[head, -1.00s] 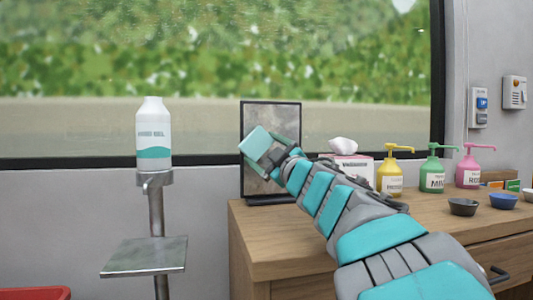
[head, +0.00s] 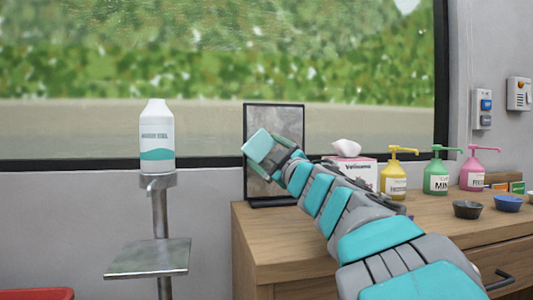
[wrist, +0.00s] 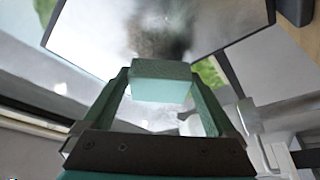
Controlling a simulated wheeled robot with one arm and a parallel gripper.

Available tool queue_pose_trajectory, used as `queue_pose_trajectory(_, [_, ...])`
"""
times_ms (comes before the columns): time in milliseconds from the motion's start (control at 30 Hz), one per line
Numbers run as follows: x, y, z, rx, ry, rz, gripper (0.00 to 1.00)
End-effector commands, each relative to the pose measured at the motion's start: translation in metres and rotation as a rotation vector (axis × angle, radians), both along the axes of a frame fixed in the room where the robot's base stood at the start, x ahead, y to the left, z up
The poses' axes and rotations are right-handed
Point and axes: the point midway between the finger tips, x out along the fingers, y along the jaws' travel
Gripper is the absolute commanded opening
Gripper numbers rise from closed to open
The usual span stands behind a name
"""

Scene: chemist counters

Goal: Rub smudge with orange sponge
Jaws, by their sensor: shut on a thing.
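A dark-framed upright panel, like a mirror (head: 288,122), stands on the left end of the wooden counter. In the wrist view its face carries a dark, blurry smudge (wrist: 158,36). My gripper (head: 262,150) is shut on a pale teal sponge-like block (head: 257,144), also seen between the fingers in the wrist view (wrist: 162,82). The block is in front of the panel's left side in the head view and just below the smudge in the wrist view. I cannot tell whether it touches the panel. No orange sponge shows.
A tissue box (head: 352,172), yellow (head: 394,180), green (head: 436,178) and pink (head: 473,172) pump bottles, and dark (head: 467,209) and blue (head: 508,203) bowls occupy the wooden counter (head: 285,243). A white bottle (head: 157,140) stands on a metal stand at left.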

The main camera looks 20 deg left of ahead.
Motion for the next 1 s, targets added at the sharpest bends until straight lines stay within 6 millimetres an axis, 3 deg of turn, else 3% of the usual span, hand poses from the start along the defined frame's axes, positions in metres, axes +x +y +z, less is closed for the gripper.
queue_pose_trajectory(1000, [0.014, 0.007, 0.001, 0.000, 0.000, 0.000, 0.48])
